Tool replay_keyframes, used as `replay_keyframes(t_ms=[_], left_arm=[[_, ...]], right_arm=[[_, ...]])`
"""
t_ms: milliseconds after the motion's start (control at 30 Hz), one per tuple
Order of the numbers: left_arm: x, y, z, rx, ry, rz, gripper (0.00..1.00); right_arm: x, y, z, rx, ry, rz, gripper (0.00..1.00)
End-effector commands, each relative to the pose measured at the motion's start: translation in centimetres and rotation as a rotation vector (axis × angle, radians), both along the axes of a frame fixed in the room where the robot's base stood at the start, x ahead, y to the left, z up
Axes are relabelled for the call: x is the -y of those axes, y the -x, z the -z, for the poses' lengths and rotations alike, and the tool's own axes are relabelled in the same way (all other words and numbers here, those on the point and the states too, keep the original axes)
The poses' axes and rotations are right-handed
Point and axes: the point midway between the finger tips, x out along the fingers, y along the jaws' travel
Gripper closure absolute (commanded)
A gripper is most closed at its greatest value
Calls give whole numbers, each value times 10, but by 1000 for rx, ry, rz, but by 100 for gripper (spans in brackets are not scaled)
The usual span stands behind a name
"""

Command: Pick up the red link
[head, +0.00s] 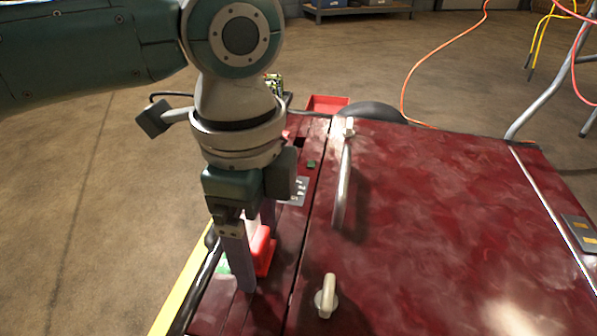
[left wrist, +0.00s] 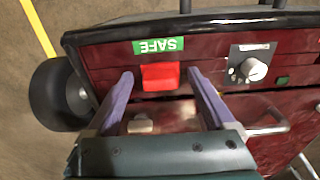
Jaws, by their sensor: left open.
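The red link (head: 263,252) is a bright red block on the dark red cart top, near its left edge. In the left wrist view the red link (left wrist: 160,77) lies beside a green SAFE label (left wrist: 158,46). My left gripper (head: 252,262) points down at the link and is open. In the left wrist view its two purple-grey fingers (left wrist: 160,82) stand on either side of the link, with small gaps showing. In the head view the near finger and the wrist hide part of the link. My right gripper is not in view.
A knob on a metal plate (left wrist: 253,69) sits right of the link in the wrist view. A metal handle (head: 342,190) and a pale latch (head: 326,296) rise from the dark red cart top (head: 430,220). A red tray (head: 327,103) lies beyond it.

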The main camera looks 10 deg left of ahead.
Motion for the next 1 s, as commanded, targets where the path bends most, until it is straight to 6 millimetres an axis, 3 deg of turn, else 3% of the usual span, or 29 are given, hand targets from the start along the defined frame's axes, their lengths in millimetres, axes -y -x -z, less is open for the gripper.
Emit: replay_keyframes(t_ms=[133,867,1000], left_arm=[[0,0,-2,0,0,0,15],[0,0,-2,0,0,0,97],[0,0,-2,0,0,0,100]], right_arm=[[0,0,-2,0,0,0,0],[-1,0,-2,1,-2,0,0],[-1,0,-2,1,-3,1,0]])
